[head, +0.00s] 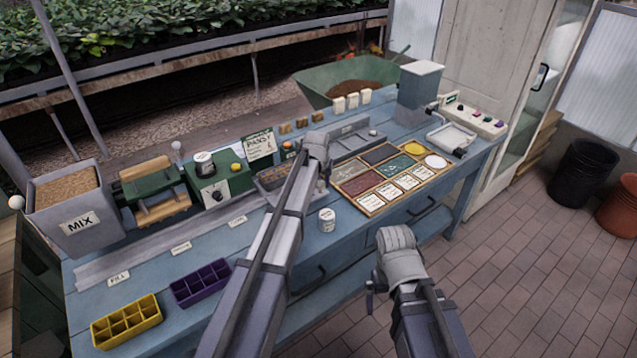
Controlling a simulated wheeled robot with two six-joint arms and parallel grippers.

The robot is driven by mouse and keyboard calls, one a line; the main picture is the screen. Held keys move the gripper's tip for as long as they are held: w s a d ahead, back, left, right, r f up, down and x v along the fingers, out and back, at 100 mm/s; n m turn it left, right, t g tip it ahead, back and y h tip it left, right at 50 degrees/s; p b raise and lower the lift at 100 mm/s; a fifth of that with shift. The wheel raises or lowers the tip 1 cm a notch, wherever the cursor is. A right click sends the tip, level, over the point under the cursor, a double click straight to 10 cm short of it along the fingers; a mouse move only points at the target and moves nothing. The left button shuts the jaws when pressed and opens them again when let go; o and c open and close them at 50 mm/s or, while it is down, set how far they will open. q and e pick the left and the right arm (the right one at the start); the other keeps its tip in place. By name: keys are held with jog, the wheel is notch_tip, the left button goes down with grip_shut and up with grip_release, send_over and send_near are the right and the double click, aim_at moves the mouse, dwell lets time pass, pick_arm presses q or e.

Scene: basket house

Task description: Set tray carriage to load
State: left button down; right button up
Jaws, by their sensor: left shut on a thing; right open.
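The tray carriage (268,190) appears as a grey tray with brown contents on the metal rail along the blue bench (215,255), in the head view. It sits right of the third rail label (237,220), and my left arm covers part of it. My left gripper (318,170) is at its right end, shut, apparently on the carriage; its fingertips and the held part are hidden. Of the labels, FILL (118,278) is readable; the others are too small to read surely. My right gripper (395,245) is open and empty, in front of the bench's front edge.
A MIX hopper (80,223) and green press (155,195) stand at the left. Yellow (126,321) and purple (200,284) cell trays lie in front. A small jar (327,220) and seed box (372,203) are near my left arm.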

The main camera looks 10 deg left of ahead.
pick_arm(q)
jog(key=shift+w+d, duration=0.15)
jog(key=shift+w, duration=0.05)
jog(key=shift+c, duration=2.3)
grip_release()
jog(key=shift+r, duration=0.1)
jog(key=p+v, duration=0.7)
jog(key=shift+s+r, duration=0.2)
jog(key=shift+r, duration=0.05)
jog(key=b+x, duration=0.7)
jog(key=x, duration=0.1)
jog(key=shift+s+r, duration=0.1)
